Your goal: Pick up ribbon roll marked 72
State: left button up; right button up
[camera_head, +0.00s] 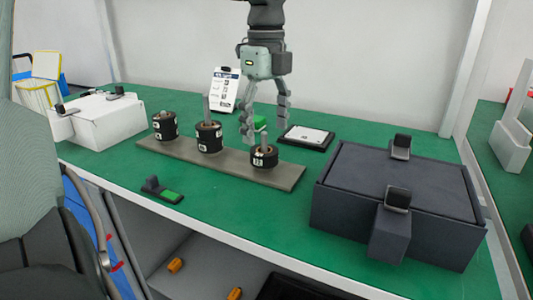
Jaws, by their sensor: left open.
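Three spindles of black ribbon rolls stand in a row on a grey board (237,167). The left stack (165,126) and the middle stack (209,138) each show more than one roll. The right spindle holds a single low roll (265,157) with a small white label. The label digits are too small to read surely, so I cannot tell which roll is marked 72. My left gripper (265,122) points down above and slightly behind the right roll, open, its fingers on either side of the spindle's upper part in the picture. It grips no roll. My right gripper is out of view.
A dark box (400,215) stands on the green table's right side, and a white box (100,124) at the left. A small black-and-green device (162,191) sits near the front edge.

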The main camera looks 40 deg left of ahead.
aim_at(265, 145)
pick_arm(q)
notch_tip(265, 145, down, 4)
jog(key=shift+s+a+f, duration=0.15)
jog(key=shift+f, duration=0.1)
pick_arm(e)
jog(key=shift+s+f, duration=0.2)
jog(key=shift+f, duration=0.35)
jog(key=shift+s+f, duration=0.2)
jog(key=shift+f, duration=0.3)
pick_arm(q)
jog(key=shift+c, duration=0.2)
jog(key=c, duration=1.2)
